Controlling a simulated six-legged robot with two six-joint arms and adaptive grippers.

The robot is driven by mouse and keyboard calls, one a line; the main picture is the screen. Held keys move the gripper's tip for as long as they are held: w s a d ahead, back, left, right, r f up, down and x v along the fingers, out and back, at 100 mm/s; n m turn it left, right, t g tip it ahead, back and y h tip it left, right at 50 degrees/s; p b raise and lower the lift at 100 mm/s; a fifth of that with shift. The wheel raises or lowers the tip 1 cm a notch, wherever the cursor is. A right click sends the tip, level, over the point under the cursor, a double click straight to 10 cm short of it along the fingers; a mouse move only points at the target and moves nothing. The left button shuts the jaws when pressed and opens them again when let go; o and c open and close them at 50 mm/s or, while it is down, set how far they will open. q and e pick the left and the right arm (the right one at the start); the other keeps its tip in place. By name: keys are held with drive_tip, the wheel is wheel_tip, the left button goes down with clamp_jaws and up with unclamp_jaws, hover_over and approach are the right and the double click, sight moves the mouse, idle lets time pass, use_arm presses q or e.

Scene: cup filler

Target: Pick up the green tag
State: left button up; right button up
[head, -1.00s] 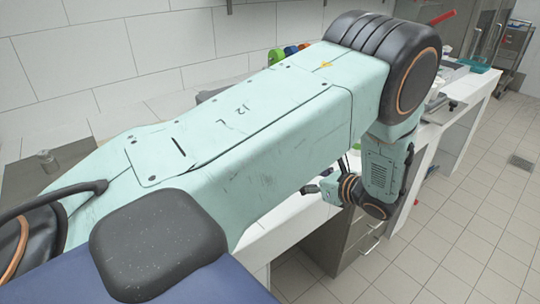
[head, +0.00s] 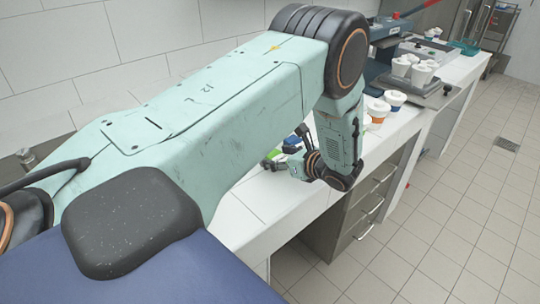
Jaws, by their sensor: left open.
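My left arm comes in from the left and bends down over the counter. My left gripper (head: 294,152) is open at the counter's front part, above the drawers. A small green thing (head: 272,158) lies on the counter just left of the gripper; it may be the green tag, but it is too small and partly covered to tell. A blue thing (head: 293,143) shows beside it, partly behind the gripper. I cannot tell whether the fingers touch either one. My right gripper is not in view.
White cups with orange (head: 377,111) and blue (head: 394,99) bands stand on the white counter (head: 262,205) right of my arm. More white cups (head: 412,70) stand on a grey device behind. Drawers (head: 362,205) lie below. The tiled floor is clear at right.

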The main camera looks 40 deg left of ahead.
use_arm(q)
drive_tip(key=shift+s+a, duration=0.1)
drive_tip(key=shift+a, duration=0.15)
drive_tip(key=shift+c, duration=0.7)
drive_tip(key=shift+a+f, duration=0.1)
drive_tip(key=c, duration=0.3)
drive_tip(key=shift+d, duration=0.25)
drive_tip(key=c, duration=0.5)
drive_tip(key=shift+c, duration=0.5)
drive_tip(key=shift+a, duration=0.2)
